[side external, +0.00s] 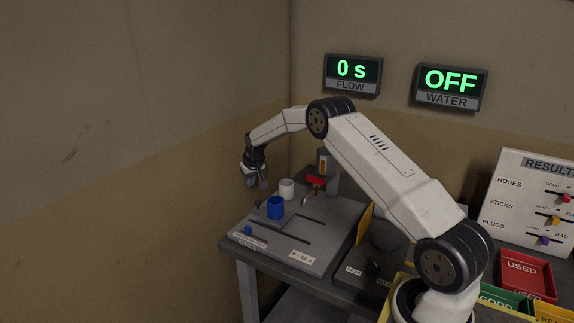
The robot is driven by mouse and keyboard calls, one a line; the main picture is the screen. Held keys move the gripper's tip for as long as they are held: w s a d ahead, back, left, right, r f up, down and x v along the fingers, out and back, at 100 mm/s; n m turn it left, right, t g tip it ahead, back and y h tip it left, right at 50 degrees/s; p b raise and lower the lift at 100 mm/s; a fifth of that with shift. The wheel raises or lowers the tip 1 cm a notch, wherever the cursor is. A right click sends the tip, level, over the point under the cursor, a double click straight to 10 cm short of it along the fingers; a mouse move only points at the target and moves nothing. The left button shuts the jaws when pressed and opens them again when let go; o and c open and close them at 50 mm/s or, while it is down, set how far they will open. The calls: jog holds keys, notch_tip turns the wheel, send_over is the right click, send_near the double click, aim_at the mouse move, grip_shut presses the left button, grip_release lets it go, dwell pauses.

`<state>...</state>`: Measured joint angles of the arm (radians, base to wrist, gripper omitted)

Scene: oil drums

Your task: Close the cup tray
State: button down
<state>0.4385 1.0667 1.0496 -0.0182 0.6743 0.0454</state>
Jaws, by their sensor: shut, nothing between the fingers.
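My gripper (257,183) points down at the far left end of a grey bench unit (318,240). It is shut and empty, above and left of the white cup (287,188). A blue cup (275,208) stands upright nearer the camera than the white one. A small blue knob (248,230) sits by the unit's front left corner. The unit's top has a dark recess and a long slot. I cannot tell which part is the cup tray, or whether it is open.
A tap (315,184) with a red handle stands behind the cups, at right. Displays read "0 s" (351,71) and "OFF" (450,82). A yellow-edged panel (364,225) rises right of the unit. A red "USED" bin (526,270) is at far right.

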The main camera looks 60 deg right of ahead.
aim_at(283, 204)
jog(key=shift+s+a+f, duration=0.2)
jog(key=shift+s+f, duration=0.2)
jog(key=shift+f, duration=0.2)
jog(key=shift+s+a+f, duration=0.25)
jog(key=shift+s+f, duration=0.15)
jog(key=shift+f, duration=0.25)
jog(key=shift+s+a+f, duration=0.2)
jog(key=shift+s+f, duration=0.2)
jog(key=shift+f, duration=0.2)
jog(key=shift+s, duration=0.15)
jog(key=shift+s, duration=5.35)
jog(key=shift+f, duration=0.1)
